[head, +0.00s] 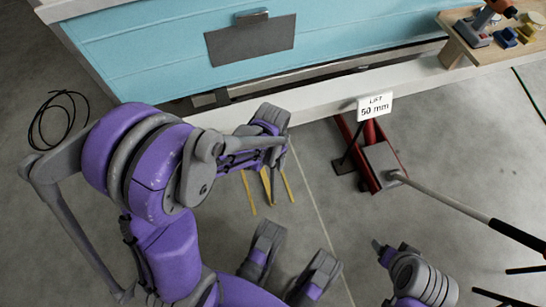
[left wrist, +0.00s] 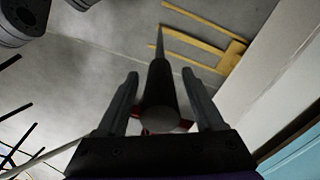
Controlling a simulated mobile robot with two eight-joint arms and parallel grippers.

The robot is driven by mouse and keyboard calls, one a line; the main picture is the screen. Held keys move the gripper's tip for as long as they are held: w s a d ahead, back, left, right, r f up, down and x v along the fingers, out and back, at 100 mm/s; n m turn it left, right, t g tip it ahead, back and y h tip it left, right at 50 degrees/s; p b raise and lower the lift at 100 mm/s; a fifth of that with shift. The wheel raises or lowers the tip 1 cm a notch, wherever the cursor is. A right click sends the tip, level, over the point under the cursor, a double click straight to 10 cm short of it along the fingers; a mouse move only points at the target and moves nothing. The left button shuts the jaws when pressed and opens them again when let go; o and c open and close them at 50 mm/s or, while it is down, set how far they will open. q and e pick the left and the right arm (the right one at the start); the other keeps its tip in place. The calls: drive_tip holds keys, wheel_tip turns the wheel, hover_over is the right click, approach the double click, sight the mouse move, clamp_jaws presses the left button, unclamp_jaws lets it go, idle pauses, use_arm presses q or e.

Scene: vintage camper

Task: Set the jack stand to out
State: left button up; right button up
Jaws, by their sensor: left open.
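In the head view, my left gripper (head: 278,125) is at the camper's lower edge, left of the red floor jack (head: 380,165). The left wrist view shows its two fingers (left wrist: 160,95) open. Between them is a dark tapering post (left wrist: 160,85) with a rounded grey end, perhaps the jack stand. I cannot tell whether the fingers touch it. A small dark stand-like part (head: 343,163) shows left of the jack; I cannot tell whether it is separate from the jack. My right arm (head: 425,280) shows at the lower right, its jaws unclear.
The blue camper side (head: 150,45) runs across the back. A sign reading "LIFT 50 mm" (head: 375,106) is above the jack, whose long handle (head: 450,205) reaches right. Yellow floor strips (head: 248,192) lie below my gripper. A tool bench (head: 462,50) and a coiled cable (head: 60,118) are nearby.

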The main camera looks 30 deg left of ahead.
use_arm(q)
drive_tip(key=shift+c, duration=0.3)
clamp_jaws()
idle(1.1)
